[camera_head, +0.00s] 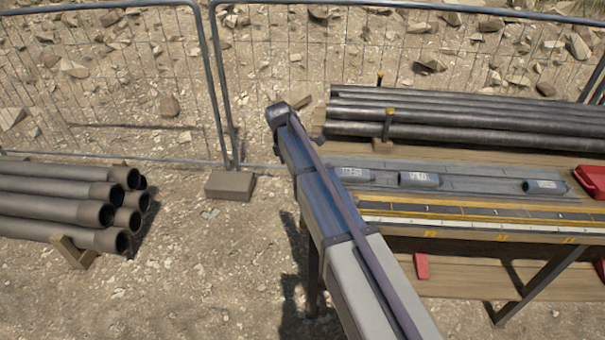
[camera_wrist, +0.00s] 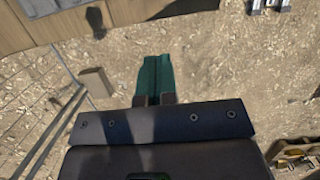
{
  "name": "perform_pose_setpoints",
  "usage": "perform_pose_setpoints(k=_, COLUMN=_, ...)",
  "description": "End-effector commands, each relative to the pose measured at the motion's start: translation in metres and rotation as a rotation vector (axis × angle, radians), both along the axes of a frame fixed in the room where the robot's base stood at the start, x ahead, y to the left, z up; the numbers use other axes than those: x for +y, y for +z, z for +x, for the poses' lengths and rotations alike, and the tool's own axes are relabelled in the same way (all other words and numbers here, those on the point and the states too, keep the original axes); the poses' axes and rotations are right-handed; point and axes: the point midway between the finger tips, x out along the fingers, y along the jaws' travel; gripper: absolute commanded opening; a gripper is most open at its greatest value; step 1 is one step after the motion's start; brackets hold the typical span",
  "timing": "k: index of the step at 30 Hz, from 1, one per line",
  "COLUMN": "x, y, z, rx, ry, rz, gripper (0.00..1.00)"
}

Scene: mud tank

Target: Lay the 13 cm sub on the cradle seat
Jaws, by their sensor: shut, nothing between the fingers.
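Three short grey cylindrical pieces with pale markings lie in a row on the bench in the head view: a left one (camera_head: 352,174), a middle one (camera_head: 418,179) and a right one (camera_head: 545,187). The markings are too small to read, so I cannot tell which is the 13 cm sub. They rest on a grey ribbed tray (camera_head: 465,183); I cannot make out which part is the cradle seat. My gripper (camera_wrist: 154,62) shows in the wrist view, its green fingers shut together and empty, over bare ground beside the bench. It is not visible in the head view.
Long dark pipes (camera_head: 460,112) lie behind the tray. A yellow-edged strip (camera_head: 480,215) runs along the bench front. A red tray (camera_head: 592,180) sits at right. More pipes (camera_head: 65,200) are stacked at left. A wire fence (camera_head: 215,80) stands behind.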

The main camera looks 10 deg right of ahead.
Motion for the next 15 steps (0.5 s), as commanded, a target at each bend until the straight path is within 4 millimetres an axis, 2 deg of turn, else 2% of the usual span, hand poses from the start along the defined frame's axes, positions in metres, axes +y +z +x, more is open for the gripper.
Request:
perform_pose_setpoints(k=1, x=-0.002, y=-0.015, z=-0.001, rx=0.0, ry=-0.001, rz=0.0, gripper=0.0)
perform_pose_setpoints(k=13, x=-0.021, y=-0.101, z=-0.006, rx=-0.001, ry=-0.002, rz=0.001, gripper=0.0)
perform_pose_setpoints(k=15, x=-0.036, y=-0.087, z=-0.011, rx=-0.001, ry=-0.005, rz=0.001, gripper=0.0)
